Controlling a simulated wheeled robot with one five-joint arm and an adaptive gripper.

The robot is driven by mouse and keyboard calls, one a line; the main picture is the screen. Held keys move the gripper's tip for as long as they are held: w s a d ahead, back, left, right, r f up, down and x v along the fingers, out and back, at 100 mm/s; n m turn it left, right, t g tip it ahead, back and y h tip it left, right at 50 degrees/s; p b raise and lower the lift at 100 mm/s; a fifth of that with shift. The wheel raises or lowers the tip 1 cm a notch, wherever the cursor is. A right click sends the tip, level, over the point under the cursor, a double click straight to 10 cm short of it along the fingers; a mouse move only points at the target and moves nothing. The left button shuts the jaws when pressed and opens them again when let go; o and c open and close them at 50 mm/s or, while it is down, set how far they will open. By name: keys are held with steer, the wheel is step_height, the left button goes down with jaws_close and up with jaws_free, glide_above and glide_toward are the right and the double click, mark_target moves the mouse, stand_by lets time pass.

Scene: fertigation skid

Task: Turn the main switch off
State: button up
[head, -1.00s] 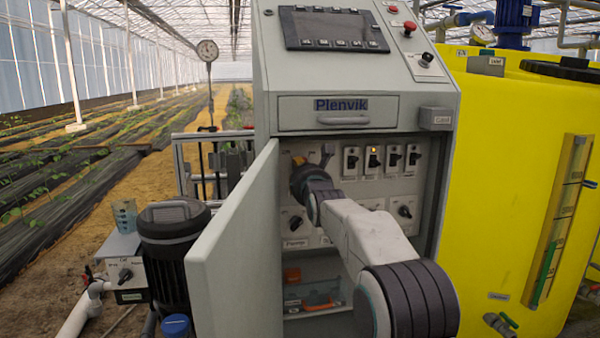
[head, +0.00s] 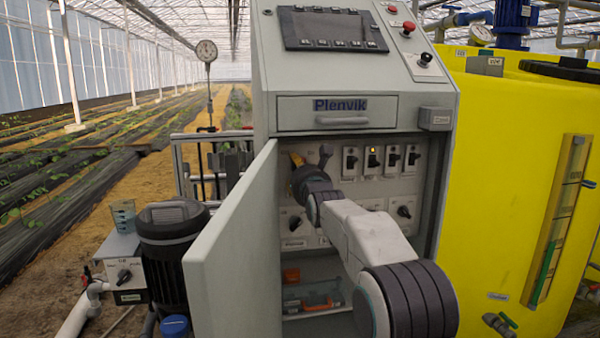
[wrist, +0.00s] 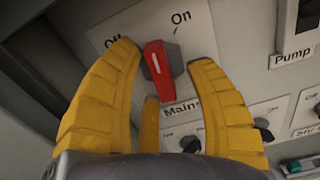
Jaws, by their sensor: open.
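The main switch has a red handle (wrist: 158,72) on a pale plate marked Off at left and On at right, with "Main" partly visible below. The handle points up and slightly left, between the two words. My gripper (wrist: 163,56) is open, its yellow fingers on either side of the handle, with a gap visible on both sides. In the head view my gripper (head: 297,160) reaches into the open cabinet at the upper left of the panel. It hides the main switch there.
The open cabinet door (head: 230,245) stands left of my arm. A row of small black switches (head: 373,158) lies right of my gripper. Orange items (head: 318,300) rest on the lower shelf. A yellow tank (head: 510,190) stands at right.

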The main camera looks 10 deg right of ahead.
steer(key=shift+s+r, duration=0.1)
steer(key=shift+s, duration=0.1)
steer(key=s, duration=1.1)
steer(key=shift+s, duration=0.35)
